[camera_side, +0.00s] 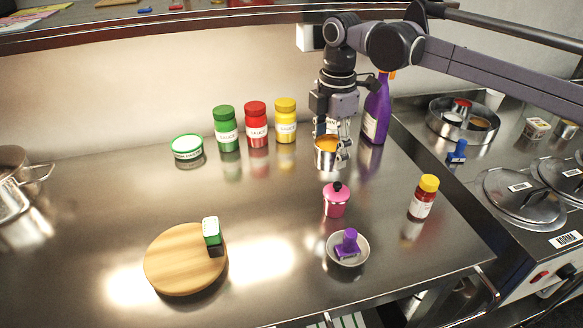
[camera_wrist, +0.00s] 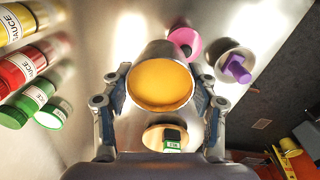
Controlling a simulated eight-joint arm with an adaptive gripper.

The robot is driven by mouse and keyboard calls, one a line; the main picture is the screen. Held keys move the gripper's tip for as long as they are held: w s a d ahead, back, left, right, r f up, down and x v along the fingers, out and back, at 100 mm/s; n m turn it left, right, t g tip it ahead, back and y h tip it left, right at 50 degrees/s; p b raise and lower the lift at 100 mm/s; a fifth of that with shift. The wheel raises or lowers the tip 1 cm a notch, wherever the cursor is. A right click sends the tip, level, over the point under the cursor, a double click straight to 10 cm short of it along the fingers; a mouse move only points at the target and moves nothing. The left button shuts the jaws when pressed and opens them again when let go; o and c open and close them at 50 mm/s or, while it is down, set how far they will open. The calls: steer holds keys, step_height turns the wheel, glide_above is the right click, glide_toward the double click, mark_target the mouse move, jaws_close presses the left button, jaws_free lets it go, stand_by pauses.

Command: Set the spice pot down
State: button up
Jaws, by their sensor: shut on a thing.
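The spice pot (camera_side: 326,157) is a small metal cup filled with orange-yellow spice. It also shows in the middle of the wrist view (camera_wrist: 163,80), upright between the fingers. My gripper (camera_side: 332,150) is shut on it, with one finger on each side. In the side view the pot is at the back right of the steel counter (camera_side: 270,200), in front of the purple spray bottle. It seems to be held above the counter, but I cannot tell the exact gap under its base.
A pink lidded pot (camera_side: 335,203) stands just in front. A saucer (camera_side: 362,256) holds a purple object (camera_side: 347,243). A yellow-capped jar (camera_side: 423,197) stands right, a purple bottle (camera_side: 376,115) behind. Sauce jars (camera_side: 256,125) line the back. A round board (camera_side: 170,265) lies front left. The counter's middle is clear.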

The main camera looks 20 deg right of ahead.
steer(key=shift+a+n, duration=0.3)
steer(key=shift+a, duration=0.25)
steer(key=a+f, duration=0.2)
steer(key=a, duration=0.2)
steer(key=s+a+f, duration=0.1)
steer(key=a+f, duration=0.1)
steer(key=a, duration=0.2)
steer(key=a+f, duration=0.3)
steer(key=a, duration=0.1)
steer(key=shift+s, duration=0.15)
steer(key=shift+d+f, duration=0.1)
steer(key=shift+f, duration=1.9)
steer(key=shift+f, duration=0.15)
steer(key=o, duration=1.2)
